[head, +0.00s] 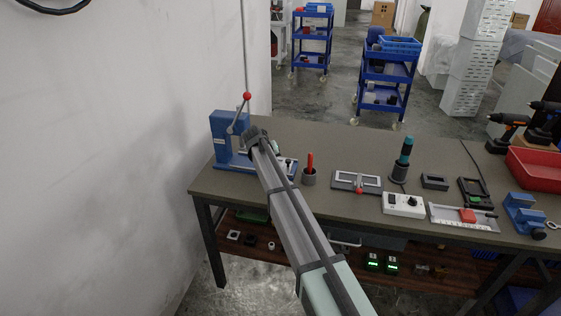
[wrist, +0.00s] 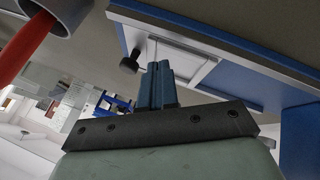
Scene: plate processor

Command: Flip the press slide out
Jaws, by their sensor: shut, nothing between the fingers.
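The blue press (head: 222,135) stands at the left end of the bench, its lever topped by a red knob (head: 247,96). In the wrist view the press base (wrist: 235,45) fills the upper right, tilted, with a pale slide plate (wrist: 185,68) set in it. A small black knob (wrist: 128,66) sticks out at the plate's edge. My gripper (wrist: 160,68) is shut and empty. Its fingertips appear beside the black knob and in front of the plate; I cannot tell whether they touch. In the head view my arm hides part of the press front.
A grey cup (head: 309,178) with a red-handled tool (head: 310,161) stands close right of my arm; the cup also shows in the wrist view (wrist: 58,10). Farther right are a framed fixture (head: 343,181), a teal-topped tool (head: 405,150) and a white control box (head: 403,205). A wall is at left.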

